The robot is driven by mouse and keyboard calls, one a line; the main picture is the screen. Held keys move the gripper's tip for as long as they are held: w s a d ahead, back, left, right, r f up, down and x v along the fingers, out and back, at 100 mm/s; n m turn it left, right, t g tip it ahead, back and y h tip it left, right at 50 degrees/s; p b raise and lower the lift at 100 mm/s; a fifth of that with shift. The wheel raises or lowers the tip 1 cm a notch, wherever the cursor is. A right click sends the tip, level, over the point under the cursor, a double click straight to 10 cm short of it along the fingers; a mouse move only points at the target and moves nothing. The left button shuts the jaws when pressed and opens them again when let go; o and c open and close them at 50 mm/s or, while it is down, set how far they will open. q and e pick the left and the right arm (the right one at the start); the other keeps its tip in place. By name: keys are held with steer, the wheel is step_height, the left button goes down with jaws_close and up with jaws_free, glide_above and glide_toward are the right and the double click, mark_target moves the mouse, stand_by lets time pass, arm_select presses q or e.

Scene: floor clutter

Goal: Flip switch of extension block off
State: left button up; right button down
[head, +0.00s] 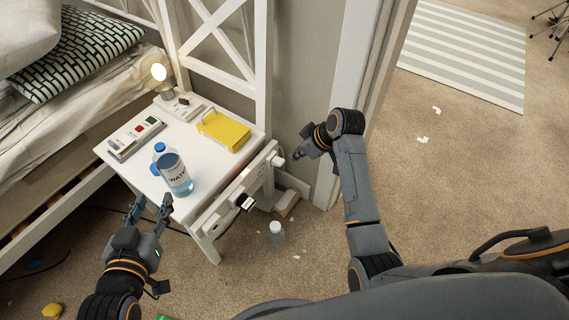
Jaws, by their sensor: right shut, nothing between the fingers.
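A long white extension block (222,207) runs along the right side of the white bedside table, with a black plug (245,202) and a white plug (278,159) in it. A small red glow shows near its middle; the switch position is too small to tell. My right gripper (296,155) is shut and empty, just right of the block's far end by the white plug. Whether it touches is unclear. My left gripper (149,206) is open and empty, in front of the table's near left edge.
On the table (205,155) stand a water bottle (175,177), a yellow box (223,131), a panel with a red button (136,138) and a lit lamp (160,75). A clear bottle (276,236) stands on the carpet. The bed is left; open carpet lies right.

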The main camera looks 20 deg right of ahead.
mark_target(281, 164)
steer(key=b+x, duration=0.4)
steer(key=x, duration=0.4)
steer(key=shift+w+f, duration=0.1)
steer(key=shift+f, duration=0.05)
arm_select(q)
step_height(281, 164, up, 18)
steer(key=s+d+t+h, duration=0.1)
steer(key=s+t+h, duration=0.1)
steer(key=t, duration=0.9)
steer(key=shift+s+d+f+t+h, duration=0.15)
steer(key=shift+s+d+t+h, duration=0.25)
steer(key=shift+h, duration=0.5)
arm_select(e)
steer(key=shift+a+f, duration=0.1)
